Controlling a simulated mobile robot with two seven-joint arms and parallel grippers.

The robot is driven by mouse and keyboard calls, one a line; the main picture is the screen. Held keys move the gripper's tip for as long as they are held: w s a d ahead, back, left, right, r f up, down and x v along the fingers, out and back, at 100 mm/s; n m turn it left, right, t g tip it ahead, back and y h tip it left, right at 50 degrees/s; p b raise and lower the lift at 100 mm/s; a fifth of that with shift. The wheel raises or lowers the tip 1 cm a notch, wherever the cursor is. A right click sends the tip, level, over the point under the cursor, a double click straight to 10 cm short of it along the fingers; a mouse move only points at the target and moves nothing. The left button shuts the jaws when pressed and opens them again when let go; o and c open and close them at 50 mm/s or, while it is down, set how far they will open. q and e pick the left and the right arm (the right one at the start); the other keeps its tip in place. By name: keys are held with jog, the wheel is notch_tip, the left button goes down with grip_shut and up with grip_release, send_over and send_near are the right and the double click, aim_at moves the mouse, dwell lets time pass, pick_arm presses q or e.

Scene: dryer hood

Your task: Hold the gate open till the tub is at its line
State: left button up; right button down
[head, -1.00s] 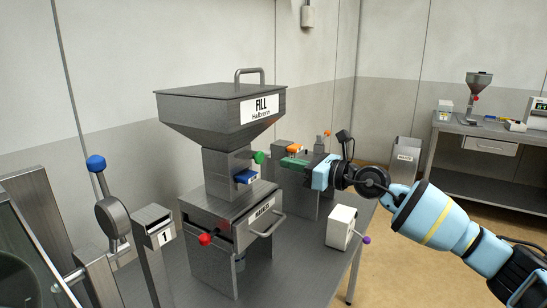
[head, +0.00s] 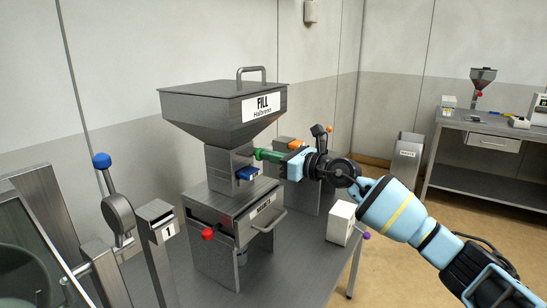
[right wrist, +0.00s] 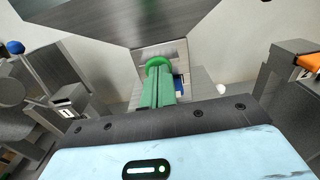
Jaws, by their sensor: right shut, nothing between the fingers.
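The steel hopper labelled FILL (head: 222,108) stands on the bench with a square neck (head: 222,165) below it. A green knob (head: 258,153) sticks out from the neck's right side. My right gripper (head: 267,156) is shut and empty, its green fingertips at the knob. In the right wrist view the shut fingers (right wrist: 156,92) point at the round green knob (right wrist: 158,63); I cannot tell whether they touch it. A blue tab (head: 246,173) sits below the knob. My left gripper is out of view.
A red knob (head: 207,234) and a bar handle (head: 270,222) project from the box's front. A small white box (head: 341,222) with a purple knob stands near the bench's right edge. A blue-topped lever (head: 102,161) is at left. Another bench stands at far right.

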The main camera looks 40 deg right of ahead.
aim_at(252, 152)
jog(key=shift+x, duration=1.2)
jog(key=shift+r, duration=0.45)
dwell(6.3)
